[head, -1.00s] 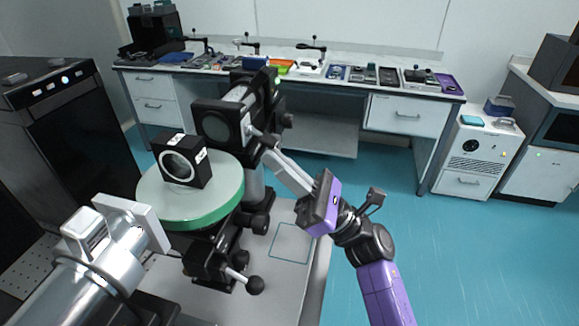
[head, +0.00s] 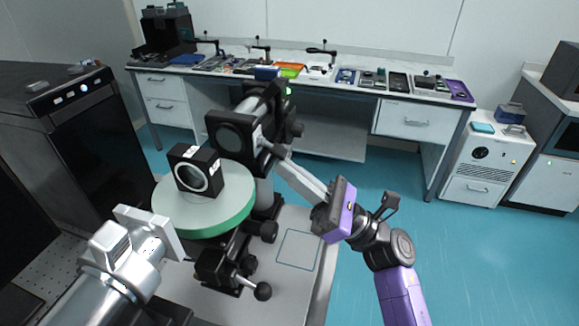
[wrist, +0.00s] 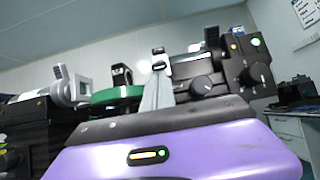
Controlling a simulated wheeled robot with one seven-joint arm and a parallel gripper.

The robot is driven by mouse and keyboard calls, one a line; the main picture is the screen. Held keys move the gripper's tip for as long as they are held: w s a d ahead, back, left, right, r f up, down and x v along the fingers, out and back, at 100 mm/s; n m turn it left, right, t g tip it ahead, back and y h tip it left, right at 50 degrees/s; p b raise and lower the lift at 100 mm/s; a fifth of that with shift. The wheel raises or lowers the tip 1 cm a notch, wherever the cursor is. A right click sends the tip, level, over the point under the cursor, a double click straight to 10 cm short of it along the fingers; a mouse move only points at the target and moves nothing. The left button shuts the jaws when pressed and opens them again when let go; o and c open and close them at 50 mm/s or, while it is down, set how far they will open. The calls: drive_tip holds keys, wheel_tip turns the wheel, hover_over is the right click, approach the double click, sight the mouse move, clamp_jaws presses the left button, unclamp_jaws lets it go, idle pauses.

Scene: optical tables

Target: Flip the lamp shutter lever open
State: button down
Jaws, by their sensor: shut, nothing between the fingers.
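A black optical housing with a round lens (head: 231,139) stands behind the round stage. It also shows in the wrist view (wrist: 205,75), with knobs, a green light and a dark upright piece (wrist: 212,38) on top. A silver cylinder (head: 118,262) with a white square plate lies at the lower left. I cannot tell for certain which of the two is the lamp, and no shutter lever can be clearly made out. My gripper (head: 270,146) is shut and empty, its tips close to the black housing's right side. In the wrist view the fingers (wrist: 158,55) point up, left of the housing.
The round green-rimmed stage (head: 230,221) carries a black cube (head: 197,171) with a ringed opening. Black adjustment knobs (head: 262,291) stick out below it. A white bench (head: 420,122) with trays lies behind. Blue floor (head: 470,250) is free at the right.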

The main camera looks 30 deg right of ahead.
drive_tip(key=shift+d+r, duration=0.1)
drive_tip(key=shift+r, duration=0.15)
drive_tip(key=r+g+h+p, duration=0.1)
drive_tip(key=p, duration=0.2)
drive_tip(key=s+d+r+g+h+p, duration=0.1)
drive_tip(key=r+p, duration=0.1)
drive_tip(key=p, duration=0.1)
drive_tip(key=shift+s+d+g+h+p, duration=0.15)
drive_tip(key=shift+s+g+h+p, duration=0.05)
drive_tip(key=shift+g+h+p, duration=0.15)
